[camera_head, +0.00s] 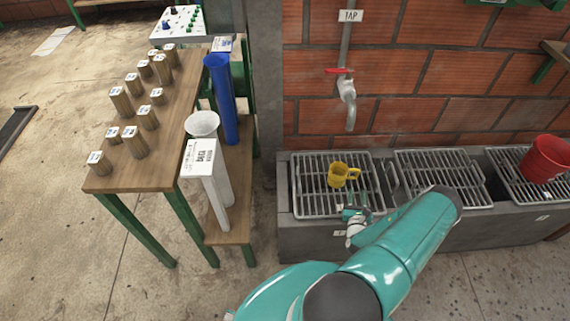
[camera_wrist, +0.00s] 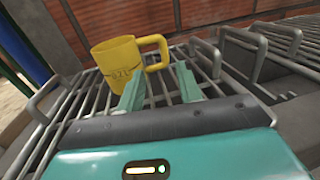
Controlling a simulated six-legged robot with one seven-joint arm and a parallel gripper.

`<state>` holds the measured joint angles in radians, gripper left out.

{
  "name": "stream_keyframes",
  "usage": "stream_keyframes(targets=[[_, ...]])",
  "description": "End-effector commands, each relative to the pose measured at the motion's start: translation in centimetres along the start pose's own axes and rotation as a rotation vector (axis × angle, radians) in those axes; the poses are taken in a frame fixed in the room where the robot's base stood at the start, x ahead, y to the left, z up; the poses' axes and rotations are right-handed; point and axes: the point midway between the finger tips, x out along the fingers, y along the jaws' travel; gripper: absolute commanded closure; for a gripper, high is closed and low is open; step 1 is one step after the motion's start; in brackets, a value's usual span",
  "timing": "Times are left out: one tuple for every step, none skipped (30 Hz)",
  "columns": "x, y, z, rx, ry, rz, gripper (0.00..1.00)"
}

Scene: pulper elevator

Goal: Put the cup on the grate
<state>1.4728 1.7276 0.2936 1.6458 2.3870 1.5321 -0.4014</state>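The yellow cup (camera_head: 338,175) stands upright on the left metal grate (camera_head: 307,203) of the trough under the tap. In the wrist view the yellow cup (camera_wrist: 118,58) shows writing on its side and its handle to the right. My gripper (camera_head: 352,212) is at the front edge of that grate, close in front of the cup. In the wrist view my gripper's two fingers (camera_wrist: 160,85) are spread apart with only grate bars between them. They look clear of the cup's handle, though the left fingertip overlaps the cup's lower edge in the picture.
A tap with a red handle (camera_head: 340,71) hangs above the trough. A middle grate (camera_head: 440,178) and a red bucket (camera_head: 545,158) are to the right. A wooden table (camera_head: 130,180) with several wooden cylinders is on the left, beside a blue tube (camera_head: 222,100).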

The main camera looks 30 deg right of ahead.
Motion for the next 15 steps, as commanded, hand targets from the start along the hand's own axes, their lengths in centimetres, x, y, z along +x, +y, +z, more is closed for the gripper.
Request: stream_keyframes(targets=[[0.6, 0.5, 0.9, -0.009, -0.013, 0.029, 0.65], [1.1, 0.8, 1.6, -0.016, -0.022, 0.053, 0.65], [1.8, 1.5, 2.9, -0.028, -0.038, 0.096, 0.65], [2.4, 2.3, 4.0, -0.040, -0.052, 0.138, 0.65], [3.1, 3.1, 5.3, -0.053, -0.067, 0.185, 0.65], [3.9, 4.6, 7.2, -0.073, -0.090, 0.258, 0.65], [4.5, 5.7, 8.7, -0.090, -0.108, 0.315, 0.65], [5.0, 6.9, 10.3, -0.109, -0.125, 0.375, 0.65], [5.5, 8.6, 12.2, -0.135, -0.146, 0.453, 0.65], [5.7, 9.9, 13.7, -0.154, -0.162, 0.512, 0.65], [5.8, 11.2, 15.2, -0.173, -0.178, 0.569, 0.65], [6.0, 12.9, 17.0, -0.201, -0.197, 0.646, 0.65], [5.9, 14.2, 18.4, -0.222, -0.212, 0.703, 0.65], [5.8, 15.5, 19.8, -0.245, -0.226, 0.759, 0.65], [5.5, 17.2, 21.5, -0.276, -0.243, 0.833, 0.65]])
